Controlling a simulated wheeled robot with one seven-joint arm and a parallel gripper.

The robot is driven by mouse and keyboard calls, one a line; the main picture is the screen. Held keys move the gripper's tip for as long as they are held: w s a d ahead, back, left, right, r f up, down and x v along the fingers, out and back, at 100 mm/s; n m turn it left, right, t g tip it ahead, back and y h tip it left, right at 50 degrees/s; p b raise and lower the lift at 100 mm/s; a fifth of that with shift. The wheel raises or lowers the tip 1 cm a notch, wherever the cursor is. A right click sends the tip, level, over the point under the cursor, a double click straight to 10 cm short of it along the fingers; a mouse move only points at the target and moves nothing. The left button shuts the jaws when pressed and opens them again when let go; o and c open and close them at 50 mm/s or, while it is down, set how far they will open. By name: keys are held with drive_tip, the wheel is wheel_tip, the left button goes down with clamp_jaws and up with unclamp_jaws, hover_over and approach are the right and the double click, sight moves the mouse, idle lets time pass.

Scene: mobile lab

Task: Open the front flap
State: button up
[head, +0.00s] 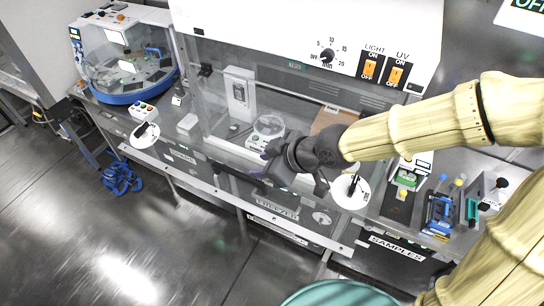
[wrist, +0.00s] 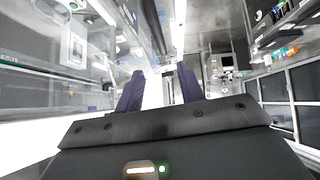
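The white cabinet (head: 290,22) has a clear front, and the see-through front flap (head: 222,95) appears to hang below its control panel. The flap's exact outline is hard to make out, and I cannot tell surely whether it is shut. My gripper (head: 268,152) is in front of the cabinet's lower front, and I cannot tell whether it touches the flap. In the wrist view my gripper (wrist: 160,75) shows two dark purple fingers spread apart with nothing between them. My dark wrist hides part of the cabinet's lower front in the head view.
A round clear-lidded machine (head: 125,62) stands at the left. A balance-like device (head: 268,128) and a white box (head: 240,92) show through the cabinet's clear front. A blue rack (head: 438,212) and small items stand on the right bench.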

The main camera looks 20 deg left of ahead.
drive_tip(key=p+v, duration=0.1)
drive_tip(key=v, duration=0.2)
drive_tip(key=shift+a, duration=0.1)
idle(0.7)
